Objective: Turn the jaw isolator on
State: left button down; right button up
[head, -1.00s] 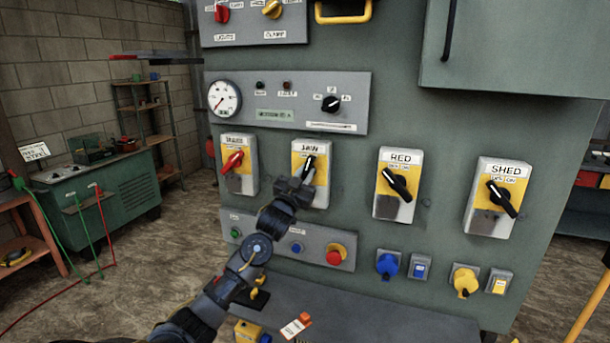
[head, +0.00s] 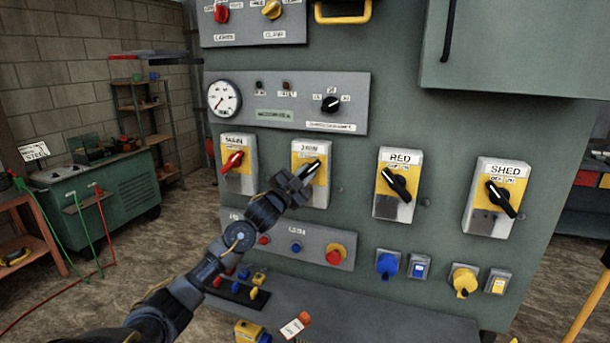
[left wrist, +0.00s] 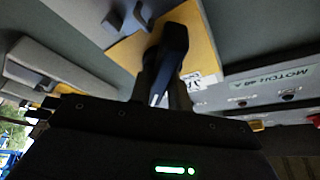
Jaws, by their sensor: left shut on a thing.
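The jaw isolator (head: 325,199) is a grey box with a yellow plate, second from the left in the row of isolators on the green panel. Its black handle (head: 314,168) slants from lower left to upper right in the head view. My left gripper (head: 300,181) is shut on the lower end of this handle and hides that end and part of the plate. In the left wrist view the black handle (left wrist: 174,52) stands up from the yellow plate (left wrist: 130,50) between my gripper's fingers (left wrist: 160,92). My right gripper is out of view.
The main isolator with a red handle (head: 233,161) is close on the left. The red isolator (head: 398,185) and shed isolator (head: 497,196) are to the right. A button strip (head: 315,257) with a red knob (head: 333,257) lies below. A ledge carries loose parts.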

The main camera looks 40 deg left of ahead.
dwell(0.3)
pick_arm(q)
jog(key=c, duration=1.3)
grip_release()
jog(key=shift+b+v, duration=2.05)
jog(key=shift+v, duration=3.4)
